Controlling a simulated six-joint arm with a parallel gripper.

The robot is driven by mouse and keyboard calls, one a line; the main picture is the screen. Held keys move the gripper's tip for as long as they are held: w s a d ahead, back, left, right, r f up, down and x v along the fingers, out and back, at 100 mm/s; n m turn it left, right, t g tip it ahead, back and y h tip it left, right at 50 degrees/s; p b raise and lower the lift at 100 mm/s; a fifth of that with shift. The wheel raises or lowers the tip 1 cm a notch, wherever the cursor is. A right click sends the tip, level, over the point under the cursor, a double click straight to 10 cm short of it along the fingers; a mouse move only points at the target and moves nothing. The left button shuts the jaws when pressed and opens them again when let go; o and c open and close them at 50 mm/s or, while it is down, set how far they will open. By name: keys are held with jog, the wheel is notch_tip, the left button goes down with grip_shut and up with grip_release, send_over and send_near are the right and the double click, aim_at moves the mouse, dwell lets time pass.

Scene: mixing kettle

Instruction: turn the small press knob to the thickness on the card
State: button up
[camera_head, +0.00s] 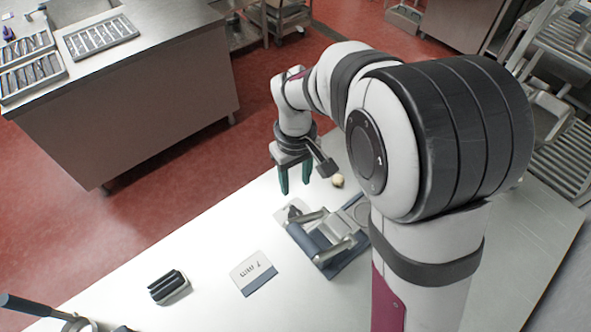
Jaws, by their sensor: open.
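The small press (327,240) stands on the white table, with a blue-grey frame and pale metal bars. A small dark part at its left end (293,212) may be the knob; it is too small to read its setting. The card (253,273) lies to the left of the press, white with a blue-grey edge, and its marking looks like "7 mm". My gripper (295,187) points down with its two green fingers apart, open and empty. It appears above the press's far left end, not touching it. My arm hides part of the press's right side.
A small pale ball (337,180) lies just behind the press. A dark slotted block (170,287) stands left of the card. A pan with a long handle (38,309) is at the bottom left.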

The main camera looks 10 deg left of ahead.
aim_at(296, 213)
notch_tip(296, 213, up, 3)
jog(key=shift+r, duration=0.2)
notch_tip(296, 213, down, 16)
jog(key=shift+s+d+r, duration=0.1)
jog(key=shift+s+r, duration=0.05)
jog(key=shift+r, duration=0.05)
grip_shut()
dwell(0.4)
